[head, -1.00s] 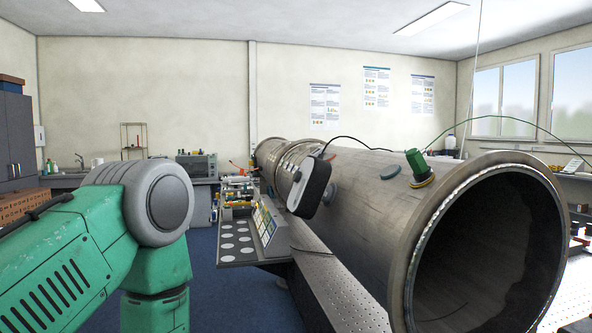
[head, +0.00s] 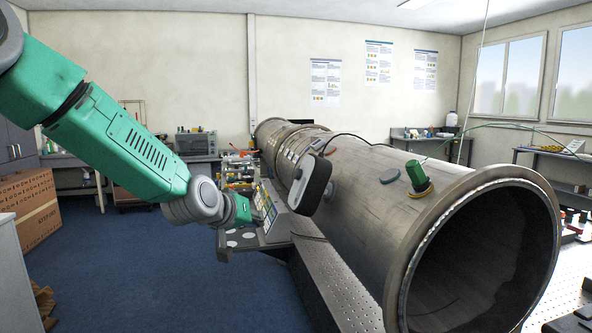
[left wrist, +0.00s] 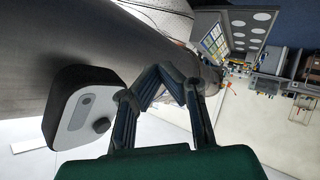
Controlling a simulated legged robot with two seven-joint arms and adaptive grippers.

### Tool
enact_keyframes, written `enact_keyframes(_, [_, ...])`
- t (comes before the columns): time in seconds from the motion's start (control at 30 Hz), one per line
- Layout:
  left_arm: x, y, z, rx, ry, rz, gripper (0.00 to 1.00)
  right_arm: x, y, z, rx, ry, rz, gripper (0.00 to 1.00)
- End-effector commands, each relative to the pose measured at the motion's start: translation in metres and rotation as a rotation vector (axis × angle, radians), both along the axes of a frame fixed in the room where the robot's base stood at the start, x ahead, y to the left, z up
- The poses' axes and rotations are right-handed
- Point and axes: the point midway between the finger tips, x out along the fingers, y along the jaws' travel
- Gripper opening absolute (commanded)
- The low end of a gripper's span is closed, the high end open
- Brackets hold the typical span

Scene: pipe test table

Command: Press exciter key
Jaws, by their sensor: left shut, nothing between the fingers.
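A slanted panel with coloured keys (head: 268,212) stands at a shelf (head: 276,241) with white round discs, left of the pipe. The panel also shows in the left wrist view (left wrist: 214,41). Single key labels are too small to read. A black box with a grey face (head: 313,184) sits against the pipe's side; the left wrist view shows a dark knob on its face (left wrist: 79,117). My left gripper (left wrist: 176,84) is shut and empty, with the panel beyond its fingers. In the head view my left wrist is beside the panel and its fingers cannot be made out. My right gripper is not in view.
The large steel pipe (head: 375,205) lies along the perforated table (head: 345,290), close to the panel. A green-topped sensor (head: 417,177) with a cable sits on the pipe. Cardboard boxes (head: 30,208) are at the left. Blue floor (head: 150,275) is clear.

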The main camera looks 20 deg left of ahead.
Motion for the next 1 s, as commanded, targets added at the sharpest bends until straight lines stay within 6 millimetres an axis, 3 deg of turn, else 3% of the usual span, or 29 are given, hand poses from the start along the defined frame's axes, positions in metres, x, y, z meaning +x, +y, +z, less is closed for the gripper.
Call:
enact_keyframes(0.03, [0.006, 0.005, 0.029, -0.016, -0.034, 0.008, 0.00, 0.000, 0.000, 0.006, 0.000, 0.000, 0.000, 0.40])
enact_keyframes(0.2, [0.016, 0.017, 0.095, -0.056, -0.115, 0.024, 0.00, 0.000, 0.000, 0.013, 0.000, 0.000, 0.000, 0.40])
enact_keyframes(0.4, [0.020, 0.025, 0.137, -0.083, -0.167, 0.034, 0.00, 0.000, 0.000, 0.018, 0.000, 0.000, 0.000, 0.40])
enact_keyframes(0.57, [0.020, 0.027, 0.146, -0.089, -0.177, 0.036, 0.00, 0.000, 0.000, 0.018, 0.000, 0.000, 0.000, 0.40])
enact_keyframes(1.0, [0.024, 0.021, 0.142, -0.086, -0.177, 0.035, 0.00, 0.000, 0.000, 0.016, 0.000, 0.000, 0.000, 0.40])
